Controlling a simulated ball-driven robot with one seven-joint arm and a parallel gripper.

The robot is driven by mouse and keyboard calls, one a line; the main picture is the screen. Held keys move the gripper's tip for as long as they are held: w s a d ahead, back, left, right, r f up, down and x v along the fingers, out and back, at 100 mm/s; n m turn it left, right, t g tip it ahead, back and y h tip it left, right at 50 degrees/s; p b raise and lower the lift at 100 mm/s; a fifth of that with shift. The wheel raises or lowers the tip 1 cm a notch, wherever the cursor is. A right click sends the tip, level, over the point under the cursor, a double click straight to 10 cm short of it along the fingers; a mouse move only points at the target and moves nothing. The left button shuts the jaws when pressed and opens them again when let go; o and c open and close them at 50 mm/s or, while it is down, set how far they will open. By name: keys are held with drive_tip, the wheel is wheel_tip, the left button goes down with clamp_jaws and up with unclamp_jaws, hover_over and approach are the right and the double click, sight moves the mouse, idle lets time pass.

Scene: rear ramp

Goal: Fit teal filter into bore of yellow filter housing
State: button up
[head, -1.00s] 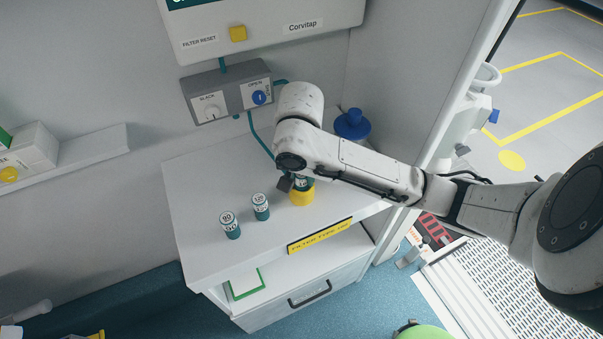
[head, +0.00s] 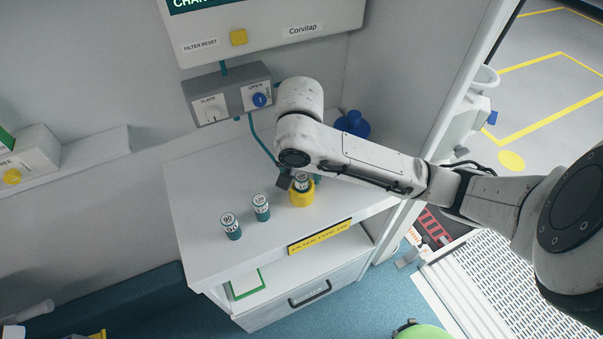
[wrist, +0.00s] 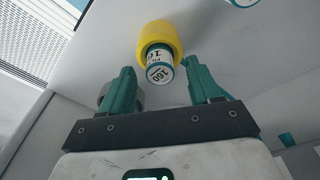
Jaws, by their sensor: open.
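The yellow filter housing (head: 301,197) stands on the white counter in the head view. A teal filter with a white label (head: 303,182) stands in its bore, its upper part showing above the rim. In the wrist view the filter (wrist: 159,69), marked 160, sits inside the yellow housing (wrist: 160,38). My gripper (wrist: 160,82) is open, its teal fingers on either side of the filter and apart from it. In the head view my arm partly covers the gripper. How deep the filter sits is hidden.
Two other teal filters, marked 90 (head: 231,226) and apparently 120 (head: 261,208), stand left of the housing. A control box (head: 228,94) with knobs is on the wall behind. A blue object (head: 352,123) stands at the back right. The counter's left part (head: 200,190) is clear.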

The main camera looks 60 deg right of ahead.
drive_tip(key=r, duration=0.2)
drive_tip(key=r+p, duration=0.1)
drive_tip(key=r, duration=0.2)
drive_tip(key=a+r+p, duration=0.1)
drive_tip(key=r, duration=0.2)
drive_tip(key=shift+s+r, duration=0.2)
drive_tip(key=w+a+r+n+t+y, duration=0.3)
drive_tip(key=w+a+r+n+t, duration=0.2)
drive_tip(key=w+a, duration=0.65)
drive_tip(key=s+a+f+n+y, duration=0.1)
drive_tip(key=a+f+n+y, duration=0.15)
drive_tip(key=a, duration=0.35)
drive_tip(key=s+f+n+g+h, duration=0.2)
drive_tip(key=s+f, duration=0.9)
drive_tip(key=f, duration=0.2)
drive_tip(key=s+d+f+n+g+h, duration=0.1)
drive_tip(key=s+d+f, duration=0.2)
drive_tip(key=s, duration=0.3)
drive_tip(key=s+d+f+n+g+h, duration=0.1)
drive_tip(key=s+d+f+n, duration=0.1)
drive_tip(key=s+d+f, duration=0.2)
drive_tip(key=s, duration=0.3)
drive_tip(key=shift+d+g, duration=0.25)
drive_tip(key=shift+g, duration=0.05)
